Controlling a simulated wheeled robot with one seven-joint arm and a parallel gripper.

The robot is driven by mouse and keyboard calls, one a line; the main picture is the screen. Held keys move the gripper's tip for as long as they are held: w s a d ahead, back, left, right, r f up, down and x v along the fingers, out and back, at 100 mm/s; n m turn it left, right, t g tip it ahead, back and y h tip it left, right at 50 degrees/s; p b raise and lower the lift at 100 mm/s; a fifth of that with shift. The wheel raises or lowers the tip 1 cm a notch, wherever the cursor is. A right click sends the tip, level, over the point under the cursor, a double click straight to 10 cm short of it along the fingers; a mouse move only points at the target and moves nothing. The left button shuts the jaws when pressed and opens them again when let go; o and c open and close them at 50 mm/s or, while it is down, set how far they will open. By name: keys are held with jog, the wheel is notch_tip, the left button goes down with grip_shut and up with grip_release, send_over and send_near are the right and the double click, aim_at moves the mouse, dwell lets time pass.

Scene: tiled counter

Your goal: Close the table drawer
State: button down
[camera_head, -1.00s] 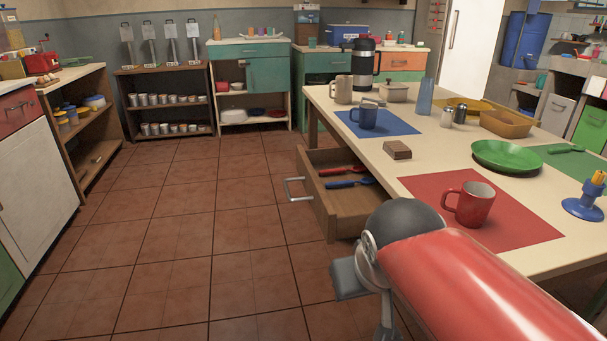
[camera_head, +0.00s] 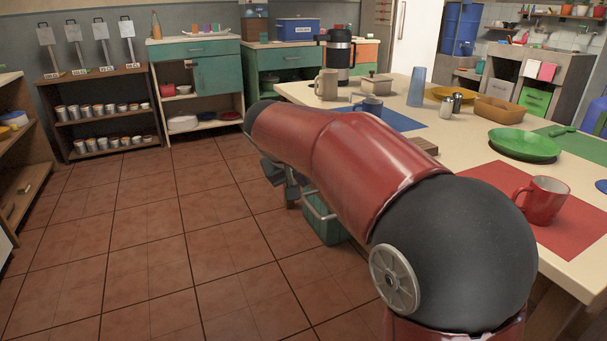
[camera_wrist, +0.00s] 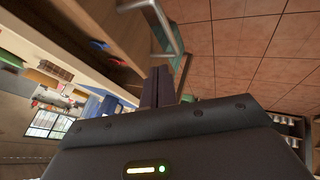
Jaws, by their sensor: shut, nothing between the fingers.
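The tiled floor (camera_head: 150,240) on the left is free.

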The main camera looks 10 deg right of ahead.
aim_at(310, 205)
jog(key=x, duration=0.6)
jog(key=d, duration=0.2)
jog(key=w+d, duration=0.1)
jog(key=d, duration=0.1)
jog(key=shift+w+f+p, duration=0.1)
jog(key=shift+w+p, duration=0.05)
jog(key=shift+p, duration=0.25)
